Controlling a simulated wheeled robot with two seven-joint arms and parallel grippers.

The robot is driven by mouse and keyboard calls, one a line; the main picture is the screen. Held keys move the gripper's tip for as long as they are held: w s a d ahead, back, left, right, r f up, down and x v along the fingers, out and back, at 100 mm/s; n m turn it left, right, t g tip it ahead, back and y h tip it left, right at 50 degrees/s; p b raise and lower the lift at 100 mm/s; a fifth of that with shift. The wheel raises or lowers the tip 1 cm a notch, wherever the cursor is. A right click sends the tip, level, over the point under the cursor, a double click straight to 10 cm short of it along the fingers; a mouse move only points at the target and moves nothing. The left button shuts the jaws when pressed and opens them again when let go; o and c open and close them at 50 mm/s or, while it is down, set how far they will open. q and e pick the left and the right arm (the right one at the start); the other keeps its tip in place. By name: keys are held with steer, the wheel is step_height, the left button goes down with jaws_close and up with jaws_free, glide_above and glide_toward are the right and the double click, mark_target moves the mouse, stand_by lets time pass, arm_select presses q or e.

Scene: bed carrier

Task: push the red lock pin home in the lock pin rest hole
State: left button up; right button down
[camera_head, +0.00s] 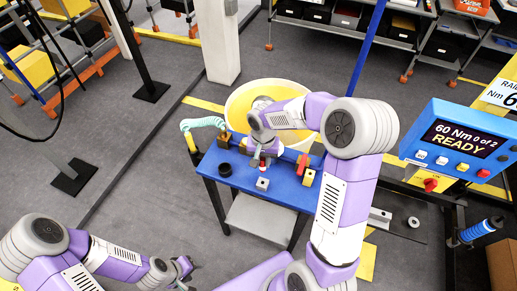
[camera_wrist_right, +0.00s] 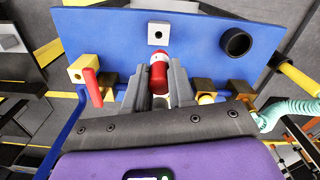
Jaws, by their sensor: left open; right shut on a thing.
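The red lock pin (camera_wrist_right: 158,78), a red cylinder with a pale band, is held between the two grey fingers of my right gripper (camera_wrist_right: 159,90). In the head view my right gripper (camera_head: 264,160) is over the blue bench, and its fingertips are hard to make out. A small pale block (camera_wrist_right: 158,33) with a dark hole sits just beyond the pin and apart from it in the wrist view; it also shows in the head view (camera_head: 262,184). I cannot tell whether that hole is the rest hole. My left gripper (camera_head: 186,268) is open and empty, low at left, away from the bench.
On the blue bench (camera_head: 240,180) are a dark ring (camera_head: 225,169), a red lever (camera_head: 303,163) and a brass block (camera_head: 308,177). A yellow tub (camera_head: 238,105) stands behind. A coiled teal hose (camera_head: 205,122) is at left. A blue display box (camera_head: 460,140) reading READY stands at right.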

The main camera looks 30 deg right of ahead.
mark_target(263, 171)
steer(key=shift+s, duration=0.35)
steer(key=shift+w+f+b, duration=0.1)
steer(key=shift+f+b, duration=0.05)
steer(key=shift+b, duration=0.15)
arm_select(q)
steer(key=f+b, duration=0.4)
steer(key=f, duration=0.1)
steer(key=shift+s+f+b, duration=0.2)
steer(key=shift+b, duration=0.2)
arm_select(e)
step_height(263, 171, down, 6)
steer(key=shift+r, duration=0.2)
arm_select(q)
steer(key=shift+f, duration=0.2)
steer(key=shift+f+b, duration=1.1)
steer(key=shift+b, duration=0.2)
arm_select(e)
steer(key=shift+f, duration=1.3)
steer(key=c, duration=0.9)
jaws_free()
steer(key=shift+o, duration=0.2)
steer(key=shift+r, duration=0.1)
